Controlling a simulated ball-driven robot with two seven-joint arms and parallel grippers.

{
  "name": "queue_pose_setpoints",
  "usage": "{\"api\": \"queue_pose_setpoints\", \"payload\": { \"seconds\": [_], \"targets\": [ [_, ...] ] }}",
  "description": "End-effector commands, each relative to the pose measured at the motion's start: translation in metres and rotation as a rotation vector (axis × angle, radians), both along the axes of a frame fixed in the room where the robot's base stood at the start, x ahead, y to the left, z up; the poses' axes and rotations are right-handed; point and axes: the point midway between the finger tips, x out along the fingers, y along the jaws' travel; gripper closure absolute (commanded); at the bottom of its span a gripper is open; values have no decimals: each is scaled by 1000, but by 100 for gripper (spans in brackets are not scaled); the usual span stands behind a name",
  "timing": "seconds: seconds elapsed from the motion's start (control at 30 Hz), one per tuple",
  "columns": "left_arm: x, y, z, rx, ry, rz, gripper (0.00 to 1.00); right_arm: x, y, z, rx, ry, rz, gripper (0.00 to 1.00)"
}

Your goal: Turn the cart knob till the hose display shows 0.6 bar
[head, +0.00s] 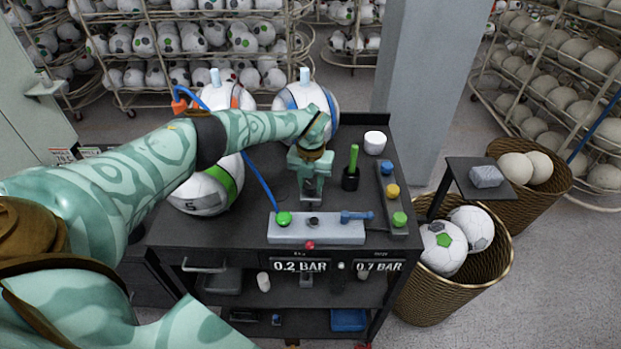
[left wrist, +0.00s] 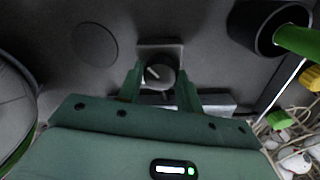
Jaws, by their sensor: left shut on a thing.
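My left gripper (head: 311,192) reaches down over the black cart top, behind the grey control block (head: 336,236). In the left wrist view my left gripper (left wrist: 160,82) has its two green fingers on either side of a dark round knob (left wrist: 158,73) with a pale pointer line, and it is shut on it. The knob sits on a small grey square plate; in the head view the gripper mostly hides it. On the cart front, the left display (head: 300,266) reads 0.2 BAR and the right display (head: 379,266) reads 0.7 BAR. Their small labels are hard to read. My right gripper is out of view.
A black cup (head: 351,178) with a green handle and a white cup (head: 375,142) stand right of my gripper.

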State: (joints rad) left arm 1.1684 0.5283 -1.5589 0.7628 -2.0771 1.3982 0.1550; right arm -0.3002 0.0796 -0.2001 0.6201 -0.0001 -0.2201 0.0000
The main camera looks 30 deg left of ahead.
Motion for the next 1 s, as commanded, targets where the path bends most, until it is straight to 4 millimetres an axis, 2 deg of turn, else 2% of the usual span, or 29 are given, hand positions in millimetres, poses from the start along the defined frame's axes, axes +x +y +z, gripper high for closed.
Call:
{"api": "queue_pose_setpoints", "payload": {
  "seconds": [0.03, 0.5, 1.0],
  "targets": [
    [2, 1, 4, 1, -6, 43, 87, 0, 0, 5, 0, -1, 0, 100],
    [2, 1, 4, 1, -7, 425, 87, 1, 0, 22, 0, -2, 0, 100],
    [2, 1, 3, 0, -6, 578, 87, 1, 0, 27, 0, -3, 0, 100]
  ]
}}
